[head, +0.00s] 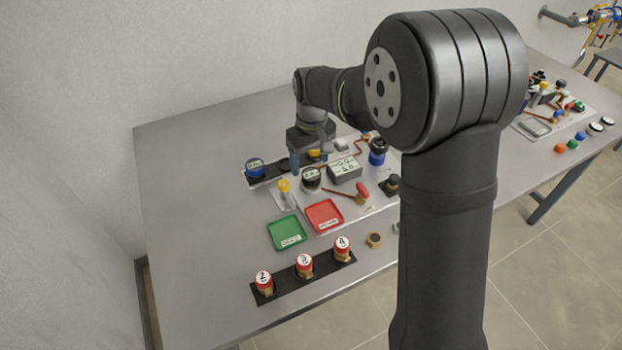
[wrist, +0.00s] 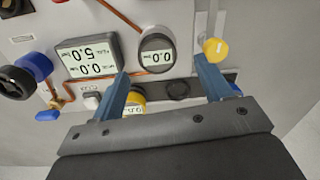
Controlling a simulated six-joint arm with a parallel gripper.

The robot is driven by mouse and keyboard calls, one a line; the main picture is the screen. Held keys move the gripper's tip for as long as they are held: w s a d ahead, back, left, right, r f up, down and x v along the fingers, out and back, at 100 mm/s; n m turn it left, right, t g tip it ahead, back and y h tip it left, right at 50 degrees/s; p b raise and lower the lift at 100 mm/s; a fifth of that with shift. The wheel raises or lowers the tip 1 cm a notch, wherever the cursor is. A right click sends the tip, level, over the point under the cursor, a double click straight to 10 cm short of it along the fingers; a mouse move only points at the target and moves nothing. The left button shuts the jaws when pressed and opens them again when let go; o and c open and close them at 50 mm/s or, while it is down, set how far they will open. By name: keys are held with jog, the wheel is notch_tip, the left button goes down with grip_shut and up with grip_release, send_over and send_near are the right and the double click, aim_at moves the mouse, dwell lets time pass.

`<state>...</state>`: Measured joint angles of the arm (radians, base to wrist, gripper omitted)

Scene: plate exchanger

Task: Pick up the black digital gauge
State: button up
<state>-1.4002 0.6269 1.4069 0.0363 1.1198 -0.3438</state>
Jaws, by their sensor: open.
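The black digital gauge (head: 311,179) is round, with a pale display, and stands on the panel left of a grey display box. In the wrist view the black gauge (wrist: 157,55) shows its face reading 0.0, upside down, just ahead of my fingertips. My gripper (head: 309,163) is low over the back of the panel, close to the gauge. In the wrist view my gripper (wrist: 162,72) has its blue fingers wide apart with nothing between them. The gauge lies beyond the gap; I cannot tell the height left between them.
A grey two-line display box (wrist: 87,58) stands close beside the gauge. A yellow-capped valve (wrist: 215,49) is near one finger, and a yellow gauge (wrist: 135,99) on a black strip is near the other. Red (head: 324,215) and green (head: 286,233) trays lie in front.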

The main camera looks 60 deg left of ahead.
aim_at(311, 173)
jog(key=shift+f, duration=2.75)
jog(key=shift+c, duration=0.4)
jog(key=c, duration=1.1)
